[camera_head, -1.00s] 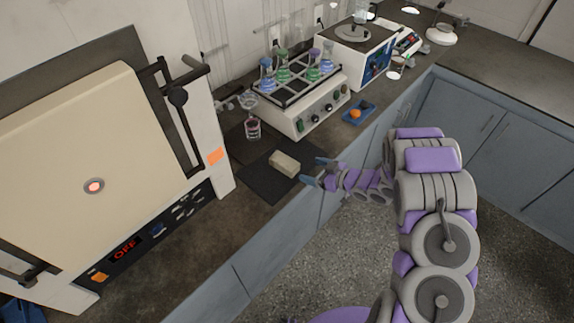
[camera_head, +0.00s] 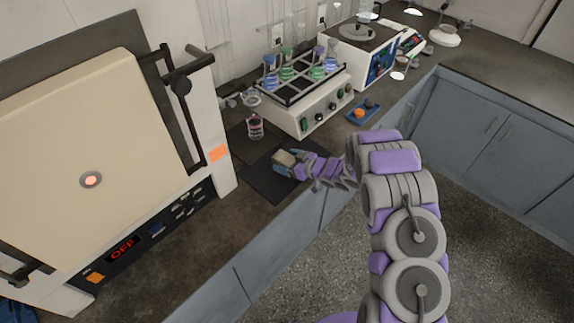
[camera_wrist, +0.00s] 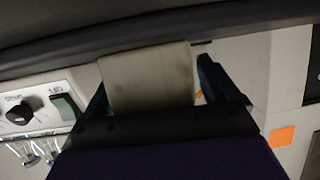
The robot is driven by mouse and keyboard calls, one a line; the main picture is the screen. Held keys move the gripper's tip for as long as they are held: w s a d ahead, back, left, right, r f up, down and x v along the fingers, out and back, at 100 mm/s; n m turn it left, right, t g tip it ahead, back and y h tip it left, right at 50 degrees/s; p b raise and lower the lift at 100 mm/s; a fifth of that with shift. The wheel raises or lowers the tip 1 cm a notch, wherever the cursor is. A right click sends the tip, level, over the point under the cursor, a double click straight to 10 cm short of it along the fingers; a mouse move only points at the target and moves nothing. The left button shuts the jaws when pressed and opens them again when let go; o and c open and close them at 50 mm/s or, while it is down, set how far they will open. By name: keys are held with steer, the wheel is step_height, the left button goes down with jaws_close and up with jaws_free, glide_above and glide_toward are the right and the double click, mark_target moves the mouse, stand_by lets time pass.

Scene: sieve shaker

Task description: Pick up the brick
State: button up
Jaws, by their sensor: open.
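The brick (camera_head: 284,158) is a pale beige block on a dark mat (camera_head: 262,183) on the bench in the head view. My gripper (camera_head: 287,163) is at the brick, its blue fingers open on either side of it. In the wrist view the brick (camera_wrist: 148,76) lies between the two fingers of my gripper (camera_wrist: 155,85). A small gap shows between the brick and the right finger; the left finger is close to the brick's side. The far side of the brick is hidden.
A large beige furnace (camera_head: 75,160) reading OFF stands at left. A shaker with several flasks (camera_head: 305,100) stands behind the mat, with a small beaker (camera_head: 255,127) beside it. A blue tray (camera_head: 362,112) sits at right. The bench's front edge runs under my arm.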

steer(key=shift+w+a+f, duration=0.15)
steer(key=shift+a+f, duration=0.05)
steer(key=shift+a, duration=0.15)
steer(key=shift+d+r, duration=0.1)
steer(key=shift+d, duration=0.3)
steer(key=shift+c, duration=1.3)
steer(key=shift+a, duration=0.25)
steer(key=c, duration=0.9)
steer(key=shift+d, duration=0.1)
steer(key=shift+c, duration=0.6)
